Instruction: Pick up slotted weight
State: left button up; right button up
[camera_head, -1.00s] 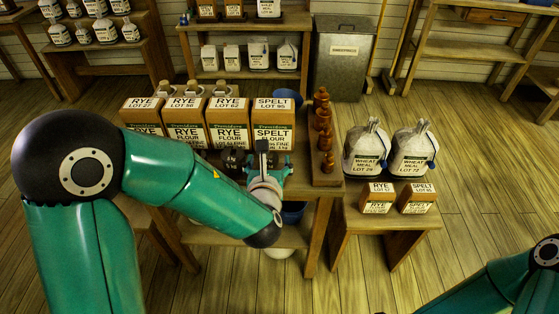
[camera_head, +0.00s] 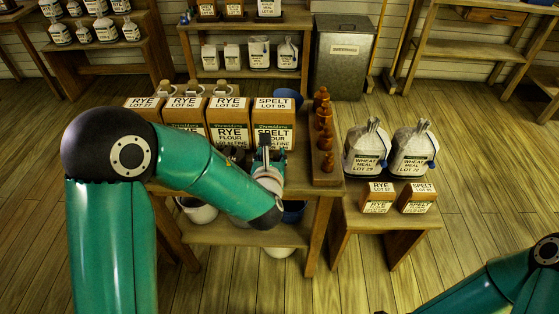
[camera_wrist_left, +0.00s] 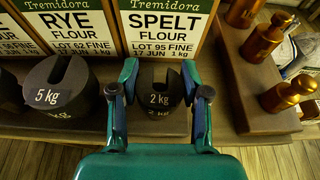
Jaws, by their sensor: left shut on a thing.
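A dark slotted weight marked 2 kg (camera_wrist_left: 158,112) stands on the wooden table in front of the spelt flour box (camera_wrist_left: 160,35), its slot facing up in the left wrist view. My left gripper (camera_wrist_left: 160,92) is shut on it, with one finger at each side. In the head view my left gripper (camera_head: 265,155) reaches down at the table's front, and the weight there is hidden by the gripper. A larger dark slotted weight marked 5 kg (camera_wrist_left: 60,92) stands to the left, apart from the fingers.
Rye and spelt flour boxes (camera_head: 229,120) stand in a row behind the weights. A wooden block with several brass-coloured knobbed weights (camera_head: 326,170) is close on the right. Two wheat meal sacks (camera_head: 368,152) and two small boxes stand on a lower bench.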

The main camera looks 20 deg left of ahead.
pick_arm(q)
grip_shut()
jog(key=shift+r, duration=0.15)
